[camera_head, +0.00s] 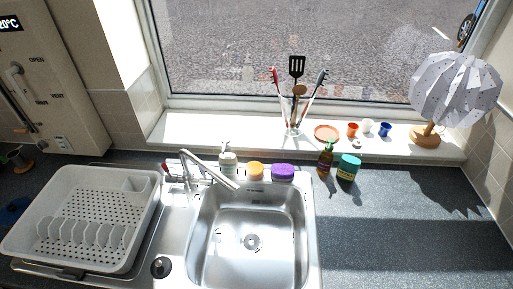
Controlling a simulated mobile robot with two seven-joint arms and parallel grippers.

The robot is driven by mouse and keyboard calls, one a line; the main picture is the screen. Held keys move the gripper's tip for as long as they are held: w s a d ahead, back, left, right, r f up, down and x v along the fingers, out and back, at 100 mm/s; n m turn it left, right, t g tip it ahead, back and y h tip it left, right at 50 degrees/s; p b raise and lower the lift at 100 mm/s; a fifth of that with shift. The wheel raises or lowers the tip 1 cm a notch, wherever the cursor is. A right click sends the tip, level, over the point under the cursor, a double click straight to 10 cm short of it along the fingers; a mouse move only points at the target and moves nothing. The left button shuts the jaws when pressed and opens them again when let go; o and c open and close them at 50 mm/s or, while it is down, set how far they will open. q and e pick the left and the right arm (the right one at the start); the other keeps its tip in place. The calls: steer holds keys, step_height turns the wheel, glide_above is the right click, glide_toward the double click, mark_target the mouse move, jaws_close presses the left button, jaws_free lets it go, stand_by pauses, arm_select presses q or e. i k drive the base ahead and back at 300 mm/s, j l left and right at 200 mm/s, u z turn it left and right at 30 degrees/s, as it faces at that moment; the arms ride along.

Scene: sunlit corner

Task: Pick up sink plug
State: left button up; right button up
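A small round black piece with a lighter centre (161,267), which looks like the sink plug, sits on the steel drainer left of the basin. The steel sink basin (275,215) is empty, with a round metal drain fitting (252,242) in its floor. I cannot tell whether a separate plug sits in that drain. Neither of my grippers shows in the head view.
A white dish rack (142,225) stands left of the black piece. The tap (212,171) reaches over the basin. A soap dispenser (228,160), sponges, a brown bottle (325,160) and a teal tub (348,167) line the back. The right worktop (400,225) is clear.

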mark_target(161, 265)
steer(key=u, duration=1.1)
